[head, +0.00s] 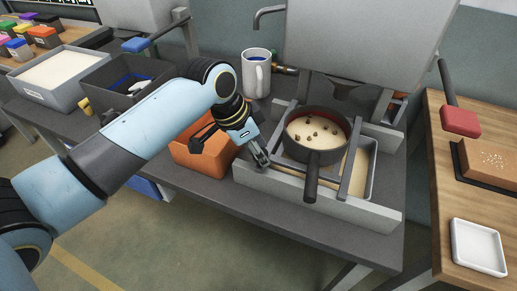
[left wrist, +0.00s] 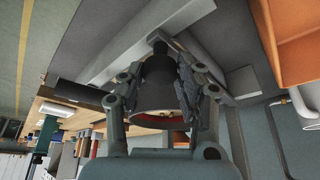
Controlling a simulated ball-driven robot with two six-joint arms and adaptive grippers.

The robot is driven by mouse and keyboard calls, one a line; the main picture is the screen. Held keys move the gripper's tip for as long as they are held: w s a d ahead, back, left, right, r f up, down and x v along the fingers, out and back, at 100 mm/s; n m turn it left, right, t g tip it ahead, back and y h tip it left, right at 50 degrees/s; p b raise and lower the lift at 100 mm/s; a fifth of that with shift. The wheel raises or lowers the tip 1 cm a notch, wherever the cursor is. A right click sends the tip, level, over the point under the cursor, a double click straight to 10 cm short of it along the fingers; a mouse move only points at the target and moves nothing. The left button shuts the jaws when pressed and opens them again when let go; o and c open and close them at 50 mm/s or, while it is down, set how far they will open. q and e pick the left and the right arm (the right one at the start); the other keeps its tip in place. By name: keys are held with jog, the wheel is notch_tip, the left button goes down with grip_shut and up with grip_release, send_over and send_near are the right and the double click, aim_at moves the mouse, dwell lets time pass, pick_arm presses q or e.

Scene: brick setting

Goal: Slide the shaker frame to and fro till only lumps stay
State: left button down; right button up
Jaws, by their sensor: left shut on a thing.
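The shaker frame (head: 353,175) is a grey barred frame lying across pale rails on the bench. It carries a dark round sieve (head: 312,152) with a handle pointing toward the front. Pale sand with several brown lumps (head: 312,130) lies inside the sieve. A tray with pale sand (head: 367,172) shows beneath. My left gripper (head: 260,156) is at the frame's left side and shut on it; the exact contact is hard to see. In the left wrist view the sieve (left wrist: 158,88) shows between my fingers. My right gripper is not in view.
A grey hopper (head: 362,45) hangs over the back of the sieve. A wooden table (head: 440,200) with a white dish (head: 478,246) is at the right.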

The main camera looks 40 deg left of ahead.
pick_arm(q)
jog(key=d+p, duration=0.1)
jog(key=d, duration=0.1)
jog(key=w+d, duration=0.1)
jog(key=d, duration=0.1)
jog(key=d+p, duration=0.1)
jog(key=d, duration=0.1)
jog(key=shift+w+d+p, duration=0.2)
jog(key=shift+w+p, duration=0.1)
jog(key=shift+p, duration=0.05)
jog(key=c, duration=0.9)
grip_release()
jog(key=shift+a, duration=0.1)
jog(key=shift+s+r, duration=0.1)
jog(key=shift+r, duration=0.1)
jog(key=v, duration=1.1)
jog(key=shift+s+r, duration=0.1)
jog(key=shift+r, duration=0.15)
